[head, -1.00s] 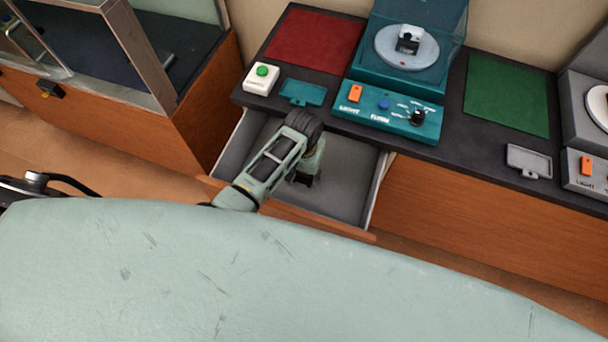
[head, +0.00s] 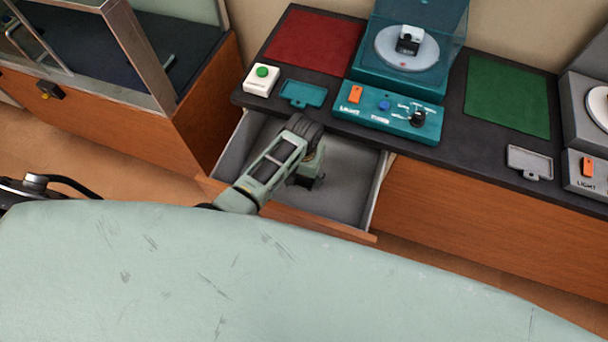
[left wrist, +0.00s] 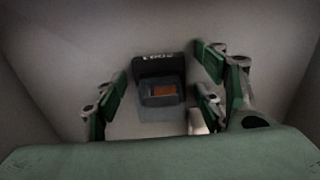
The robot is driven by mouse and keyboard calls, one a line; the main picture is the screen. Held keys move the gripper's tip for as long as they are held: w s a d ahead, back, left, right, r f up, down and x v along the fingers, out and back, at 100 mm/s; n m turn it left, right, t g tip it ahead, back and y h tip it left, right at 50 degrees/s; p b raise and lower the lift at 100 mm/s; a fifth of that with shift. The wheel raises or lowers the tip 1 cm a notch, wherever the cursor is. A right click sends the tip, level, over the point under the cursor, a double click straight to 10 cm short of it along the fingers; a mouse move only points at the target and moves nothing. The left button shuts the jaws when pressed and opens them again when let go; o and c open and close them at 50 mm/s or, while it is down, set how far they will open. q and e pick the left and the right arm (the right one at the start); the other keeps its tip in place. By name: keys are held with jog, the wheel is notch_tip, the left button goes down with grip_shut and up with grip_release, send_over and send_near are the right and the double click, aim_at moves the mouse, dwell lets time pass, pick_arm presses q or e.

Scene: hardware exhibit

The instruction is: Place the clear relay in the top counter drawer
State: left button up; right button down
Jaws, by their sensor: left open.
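The top counter drawer (head: 350,190) is pulled open under the counter. My left arm reaches down into it, with the left gripper (head: 308,181) low inside, partly hidden by its own wrist. In the left wrist view the clear relay (left wrist: 160,92), a see-through dark box with an orange part inside and a black marked end, lies between the fingers. The left gripper (left wrist: 158,104) is open, with its green-padded fingers apart on both sides of the relay. Grey drawer walls (left wrist: 50,70) surround it. In the head view the relay is hidden. My right gripper is not in view.
On the counter (head: 455,158) stand a white box with a green button (head: 261,80), a small teal tray (head: 303,93) and a teal turntable unit (head: 387,108). A glass-sided case (head: 150,75) stands to the left. The drawer's right part is clear.

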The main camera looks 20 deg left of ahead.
pick_arm(q)
notch_tip(320, 180, up, 12)
jog(key=shift+r+p, duration=0.1)
jog(key=shift+p, duration=0.65)
jog(key=shift+r, duration=0.1)
